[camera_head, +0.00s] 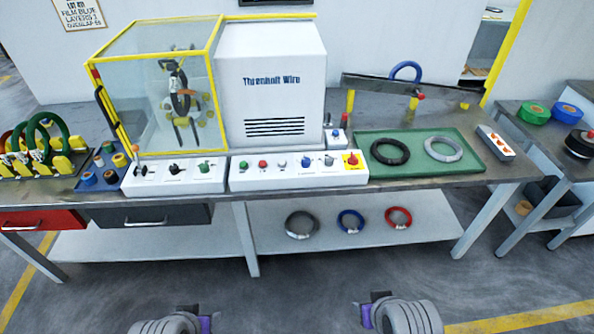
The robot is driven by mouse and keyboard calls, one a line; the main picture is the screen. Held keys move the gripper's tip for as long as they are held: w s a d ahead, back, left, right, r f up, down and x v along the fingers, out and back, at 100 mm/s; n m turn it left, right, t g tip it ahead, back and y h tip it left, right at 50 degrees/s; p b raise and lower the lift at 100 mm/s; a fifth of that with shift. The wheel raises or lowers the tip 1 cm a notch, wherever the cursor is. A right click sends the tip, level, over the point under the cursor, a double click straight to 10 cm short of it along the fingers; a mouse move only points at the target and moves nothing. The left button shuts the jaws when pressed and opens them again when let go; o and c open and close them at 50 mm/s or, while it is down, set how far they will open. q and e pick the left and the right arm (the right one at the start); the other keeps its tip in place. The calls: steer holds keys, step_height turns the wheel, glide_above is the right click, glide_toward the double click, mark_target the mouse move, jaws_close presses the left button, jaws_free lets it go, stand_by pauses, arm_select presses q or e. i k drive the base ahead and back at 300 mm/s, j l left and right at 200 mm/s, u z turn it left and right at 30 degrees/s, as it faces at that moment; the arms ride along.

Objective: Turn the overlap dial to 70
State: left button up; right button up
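The left white control panel (190,184) stands at the table's front edge, below the glass-sided wrapping machine. My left gripper (206,322) and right gripper (367,312) are low at the bottom edge, in front of the table and far from the panel. Their fingers are too unclear to show open or shut.
A second panel (250,182) with buttons and switches stands to the right. A blue tray (88,181) of rolls and a yellow coil rack (60,168) lie left. The floor before the table is clear.

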mark_target(329, 161)
steer(key=i+l+u, duration=0.15)
steer(key=i, duration=0.2)
steer(key=i+l+u, duration=0.15)
steer(key=i, duration=0.25)
steer(key=i+l+u, duration=0.15)
steer(key=i, duration=0.2)
